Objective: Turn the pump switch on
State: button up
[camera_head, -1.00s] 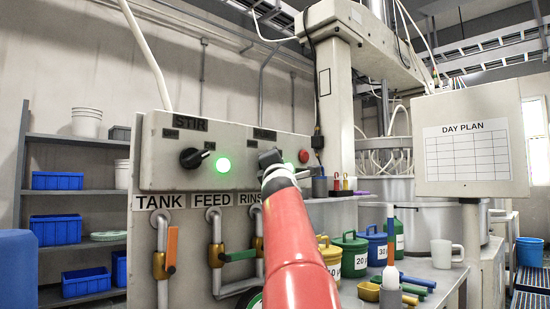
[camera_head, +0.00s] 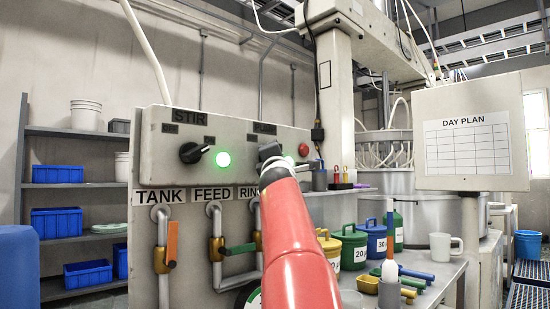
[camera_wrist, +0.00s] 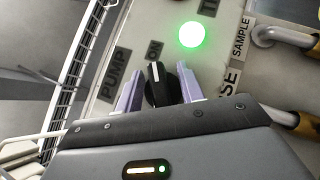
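The pump switch (camera_wrist: 158,86) is a black rotary knob with a white mark, below the ON label (camera_wrist: 155,50) and beside the PUMP label (camera_wrist: 114,76) in the wrist view. Its white mark points towards ON. A green lamp (camera_wrist: 192,34) next to it is lit; green glow (camera_head: 289,160) also shows beside my gripper in the head view. My gripper (camera_wrist: 158,88) has its two pale purple fingers on either side of the knob, with small gaps visible near the tips. In the head view my red arm hides much of the knob.
The STIR knob (camera_head: 194,153) and its lit green lamp (camera_head: 223,159) are left on the same panel (camera_head: 150,150). A red button (camera_head: 303,150) is to the right. Pipes with valve handles (camera_head: 171,242) hang below. Lidded pots (camera_head: 350,250) stand on the bench at right.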

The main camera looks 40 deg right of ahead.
jog(key=b+v, duration=0.4)
jog(key=v, duration=0.3)
jog(key=shift+s+a+f+b, duration=0.15)
jog(key=shift+s+a+b, duration=0.1)
jog(key=shift+s+b, duration=0.05)
dwell(0.4)
